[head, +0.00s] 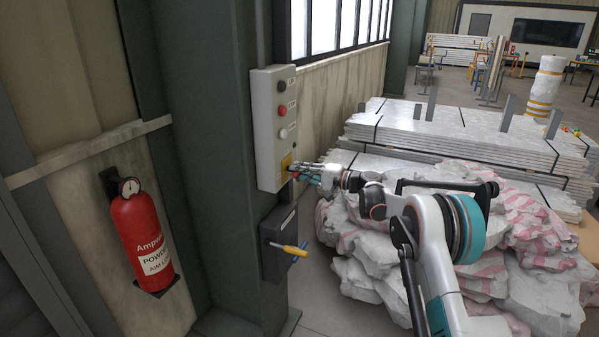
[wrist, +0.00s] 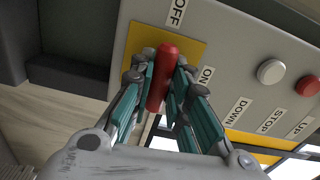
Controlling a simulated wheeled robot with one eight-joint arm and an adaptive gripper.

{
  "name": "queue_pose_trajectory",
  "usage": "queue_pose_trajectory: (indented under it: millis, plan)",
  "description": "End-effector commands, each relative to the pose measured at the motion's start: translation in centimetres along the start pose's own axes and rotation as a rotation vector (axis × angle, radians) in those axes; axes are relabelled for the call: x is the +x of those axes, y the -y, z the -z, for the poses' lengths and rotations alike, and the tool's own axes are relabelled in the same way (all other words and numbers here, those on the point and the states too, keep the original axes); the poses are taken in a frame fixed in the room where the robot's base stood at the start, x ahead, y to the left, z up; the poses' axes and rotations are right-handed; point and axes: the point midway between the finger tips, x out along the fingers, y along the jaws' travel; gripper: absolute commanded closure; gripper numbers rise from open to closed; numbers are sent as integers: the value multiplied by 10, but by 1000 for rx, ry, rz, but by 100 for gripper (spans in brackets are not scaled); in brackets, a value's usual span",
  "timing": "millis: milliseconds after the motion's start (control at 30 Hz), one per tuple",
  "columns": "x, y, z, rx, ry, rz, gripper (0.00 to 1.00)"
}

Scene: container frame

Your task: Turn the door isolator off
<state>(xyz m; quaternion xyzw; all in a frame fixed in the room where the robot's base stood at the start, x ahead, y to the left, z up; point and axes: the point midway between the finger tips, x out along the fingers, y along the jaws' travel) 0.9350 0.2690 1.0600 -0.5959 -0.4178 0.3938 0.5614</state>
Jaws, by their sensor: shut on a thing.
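The door isolator is a red handle (wrist: 165,68) on a yellow plate (wrist: 190,55) at the low end of a grey control box (head: 267,125). In the head view the yellow plate (head: 286,162) shows just beside my fingers and the handle is mostly hidden. My gripper (head: 292,172) is at the plate, and its fingers (wrist: 164,80) are shut around the red handle, one on each side. In the wrist view the OFF label (wrist: 177,11) is above the plate and the ON label (wrist: 205,78) is to its right. The handle's upper end lines up roughly with OFF.
White (wrist: 271,71) and red (wrist: 307,86) buttons sit on the box beyond ON. A dark switch box with a yellow handle (head: 293,250) hangs below. A fire extinguisher (head: 141,232) is at left. White sacks (head: 400,260) and stacked boards (head: 450,130) crowd the right.

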Motion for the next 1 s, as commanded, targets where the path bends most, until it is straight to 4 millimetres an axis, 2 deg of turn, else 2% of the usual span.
queue_pose_trajectory:
  millis: [267, 700, 733, 800, 833, 1000]
  plan:
    - [-1, 0, 2, 68, -5, 1, 100]
    - [-1, 0, 2, 75, -5, 0, 100]
    - [-1, 0, 2, 75, -5, 0, 82]
    - [-1, 0, 2, 75, -5, 0, 66]
    - [-1, 0, 2, 75, -4, 0, 62]
    - [-1, 0, 1, 74, -3, 0, 62]
